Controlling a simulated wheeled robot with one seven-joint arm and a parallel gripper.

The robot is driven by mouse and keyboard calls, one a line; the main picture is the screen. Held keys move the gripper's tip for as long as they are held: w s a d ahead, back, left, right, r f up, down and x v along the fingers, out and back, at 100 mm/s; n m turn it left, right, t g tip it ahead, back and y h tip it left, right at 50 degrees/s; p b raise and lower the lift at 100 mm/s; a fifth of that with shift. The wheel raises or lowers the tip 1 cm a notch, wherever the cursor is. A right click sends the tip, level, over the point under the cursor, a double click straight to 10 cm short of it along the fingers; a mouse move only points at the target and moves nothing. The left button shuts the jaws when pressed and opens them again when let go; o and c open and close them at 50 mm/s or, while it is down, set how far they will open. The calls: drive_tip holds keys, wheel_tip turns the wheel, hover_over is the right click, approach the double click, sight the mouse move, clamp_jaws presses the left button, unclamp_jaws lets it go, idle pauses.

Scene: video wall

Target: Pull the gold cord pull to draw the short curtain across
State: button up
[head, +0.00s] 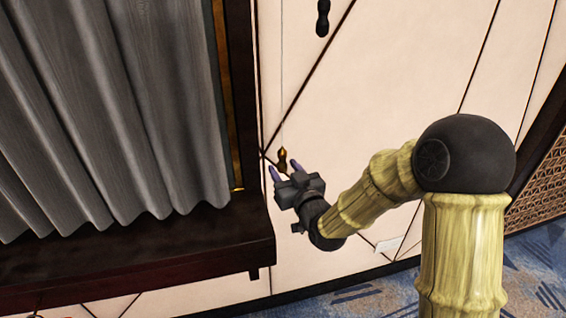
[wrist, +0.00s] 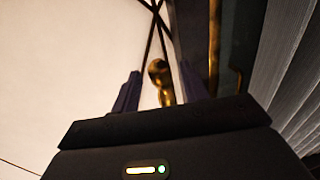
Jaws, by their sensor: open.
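The gold cord pull (head: 282,160) hangs on a thin pale cord against the cream wall, just right of the window frame. My gripper (head: 283,169) is open, with its two purple fingertips close to the gold pull. In the wrist view the gold pull (wrist: 160,78) appears between the fingers (wrist: 157,88), apart from both as far as I can see; its lower end is partly hidden by the gripper body. The grey short curtain (head: 110,110) hangs in pleats over the window at the left and also shows at the right of the wrist view (wrist: 290,75).
A black pull (head: 322,18) hangs higher on the wall, to the right of the gold one. A dark wooden sill (head: 140,255) juts out below the curtain, left of my gripper. The dark window frame (head: 238,100) stands close beside the gold pull. The wall to the right is mostly clear.

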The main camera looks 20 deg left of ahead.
drive_tip(key=shift+x, duration=0.95)
